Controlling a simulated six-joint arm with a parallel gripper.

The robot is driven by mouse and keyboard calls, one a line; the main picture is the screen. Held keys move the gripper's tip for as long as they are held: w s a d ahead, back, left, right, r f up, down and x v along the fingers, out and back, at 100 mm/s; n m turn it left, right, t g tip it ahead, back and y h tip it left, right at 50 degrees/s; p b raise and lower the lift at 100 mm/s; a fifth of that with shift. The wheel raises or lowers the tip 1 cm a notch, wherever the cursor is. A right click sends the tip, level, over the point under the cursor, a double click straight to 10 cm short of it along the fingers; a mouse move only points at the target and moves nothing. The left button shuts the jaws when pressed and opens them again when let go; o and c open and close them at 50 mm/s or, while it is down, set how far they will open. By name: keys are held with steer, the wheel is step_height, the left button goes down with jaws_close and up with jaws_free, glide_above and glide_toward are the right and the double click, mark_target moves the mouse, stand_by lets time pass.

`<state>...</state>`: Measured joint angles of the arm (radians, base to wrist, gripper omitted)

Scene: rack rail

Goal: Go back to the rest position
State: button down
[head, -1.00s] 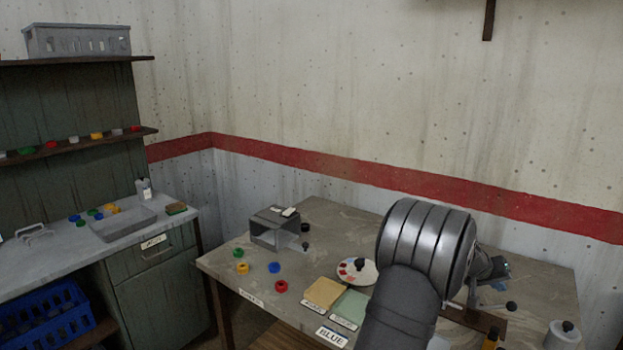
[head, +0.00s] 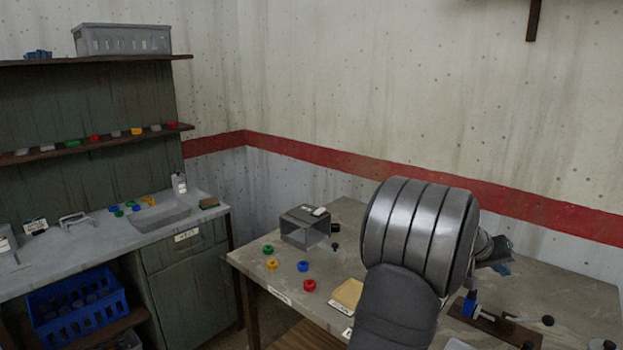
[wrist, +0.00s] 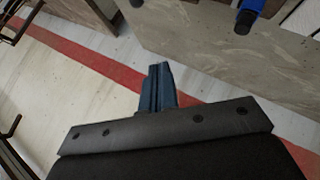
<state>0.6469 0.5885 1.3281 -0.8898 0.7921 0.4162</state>
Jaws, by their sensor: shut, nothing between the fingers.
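My gripper shows in the wrist view (wrist: 160,85) as two blue-grey fingers pressed together with nothing between them. It points past the table's edge, with the wall and its red stripe behind. In the head view, my arm's large grey ribbed joint covers much of the table's middle.
The table (head: 570,290) bears a grey open box (head: 305,228), several coloured rings, a yellow pad (head: 347,293) and, at right, a rail (head: 508,330) with a blue piece (head: 470,303). A green cabinet (head: 185,285) stands left. The air above the table is clear.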

steer(key=shift+w+a+f+t+y, duration=0.15)
steer(key=shift+f+t, duration=0.1)
steer(key=shift+f, duration=0.25)
steer(key=shift+a+f+t+y, duration=0.15)
steer(key=shift+f+t, duration=0.1)
steer(key=shift+f, duration=0.2)
steer(key=shift+d, duration=0.1)
